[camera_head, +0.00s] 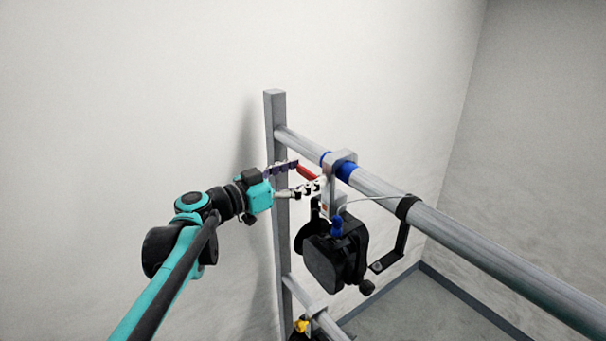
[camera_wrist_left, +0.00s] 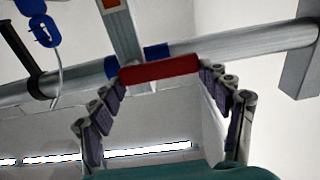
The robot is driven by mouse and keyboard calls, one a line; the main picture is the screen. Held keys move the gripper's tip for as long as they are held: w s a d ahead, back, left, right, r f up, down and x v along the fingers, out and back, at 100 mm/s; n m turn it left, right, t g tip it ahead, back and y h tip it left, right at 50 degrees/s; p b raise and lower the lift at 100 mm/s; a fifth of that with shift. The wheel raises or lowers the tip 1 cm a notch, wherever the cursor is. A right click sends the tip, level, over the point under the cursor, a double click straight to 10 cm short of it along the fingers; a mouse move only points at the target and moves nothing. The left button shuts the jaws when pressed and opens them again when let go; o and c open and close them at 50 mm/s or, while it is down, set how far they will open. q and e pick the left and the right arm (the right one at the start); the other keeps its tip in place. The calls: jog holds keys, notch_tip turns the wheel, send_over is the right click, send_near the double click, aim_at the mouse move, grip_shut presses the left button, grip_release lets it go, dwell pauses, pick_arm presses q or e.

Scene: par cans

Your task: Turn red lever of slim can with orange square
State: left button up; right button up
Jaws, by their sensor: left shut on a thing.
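The red lever (camera_head: 308,173) sits at the grey clamp (camera_head: 339,158) on the upper pipe, between the fingers of my left gripper (camera_head: 310,175). In the left wrist view the red lever (camera_wrist_left: 160,69) spans the gap between the two fingertips, one at each end. My left gripper is shut on it. The black can (camera_head: 335,262) hangs below the clamp. An orange mark (camera_wrist_left: 112,4) shows on the clamp at the top edge of the left wrist view. My right gripper is not in view.
The upper pipe (camera_head: 465,242) runs from the grey post (camera_head: 275,115) to the lower right, with blue bands by the clamp. A black bracket (camera_head: 400,238) and a thin cable hang right of the can. A yellow part (camera_head: 301,326) shows on the lower pipe.

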aim_at(328, 167)
pick_arm(q)
jog(key=shift+r+m, duration=0.1)
jog(key=shift+m, duration=0.2)
jog(key=m, duration=0.2)
jog(key=shift+s+d+r+m, duration=0.15)
jog(key=shift+s+r+m, duration=0.05)
jog(key=shift+r+m, duration=0.2)
jog(key=m, duration=0.3)
jog(key=s+m, duration=0.1)
jog(key=shift+d+r+m+b, duration=0.3)
jog(key=shift+r+b, duration=0.05)
jog(key=shift+r, duration=0.05)
jog(key=m, duration=0.3)
jog(key=shift+s+d+r+m, duration=0.2)
jog(key=shift+s+d+m, duration=0.1)
jog(key=shift+s, duration=0.05)
jog(key=shift+s+d+m+b, duration=0.2)
jog(key=shift+s+m, duration=0.05)
jog(key=shift+m, duration=0.8)
jog(key=shift+s+d+m+b, duration=0.15)
jog(key=shift+s+m+b, duration=0.1)
jog(key=shift+m, duration=0.8)
